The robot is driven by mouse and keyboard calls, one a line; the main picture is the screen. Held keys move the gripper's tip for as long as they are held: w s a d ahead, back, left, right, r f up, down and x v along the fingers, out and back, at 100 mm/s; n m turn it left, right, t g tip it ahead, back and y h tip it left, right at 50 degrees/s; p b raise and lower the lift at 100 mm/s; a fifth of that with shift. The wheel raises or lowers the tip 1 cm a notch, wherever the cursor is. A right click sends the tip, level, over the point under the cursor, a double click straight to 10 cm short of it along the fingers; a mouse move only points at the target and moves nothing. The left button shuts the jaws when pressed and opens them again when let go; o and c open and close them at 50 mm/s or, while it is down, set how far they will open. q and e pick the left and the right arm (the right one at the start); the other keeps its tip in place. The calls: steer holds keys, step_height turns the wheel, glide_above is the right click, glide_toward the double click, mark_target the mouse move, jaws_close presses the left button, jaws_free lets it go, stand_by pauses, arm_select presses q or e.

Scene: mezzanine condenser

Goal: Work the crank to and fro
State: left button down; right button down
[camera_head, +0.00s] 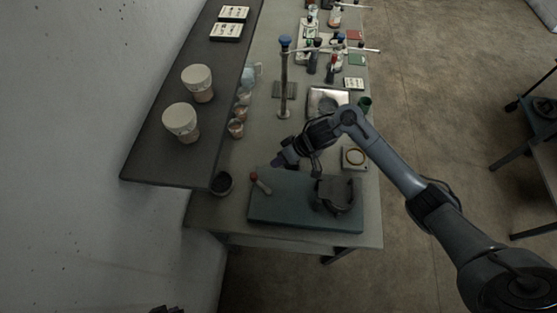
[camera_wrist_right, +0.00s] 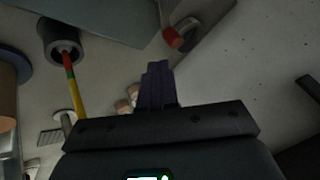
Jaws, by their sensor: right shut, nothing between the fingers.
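The crank shows as a pale arm with a red knob (camera_head: 253,176) at the left end of a teal block (camera_head: 280,212). In the right wrist view the red knob (camera_wrist_right: 172,38) lies just beyond my fingers, towards the top. My right gripper (camera_head: 277,162) is a little behind and above the knob in the head view, apart from it. Its purple fingers (camera_wrist_right: 157,72) are shut together with nothing between them. A dark grey housing (camera_head: 335,195) sits on the right part of the block.
A dark shelf (camera_head: 148,160) with two lidded jars overhangs the table's left side. A dark cup (camera_head: 222,183) stands left of the block. A metal stand (camera_head: 283,85), bottles and small cups crowd the back. A square dish (camera_head: 354,158) is right of my gripper.

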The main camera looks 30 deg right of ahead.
mark_target(260, 183)
steer(key=x, duration=0.8)
steer(key=shift+b, duration=0.4)
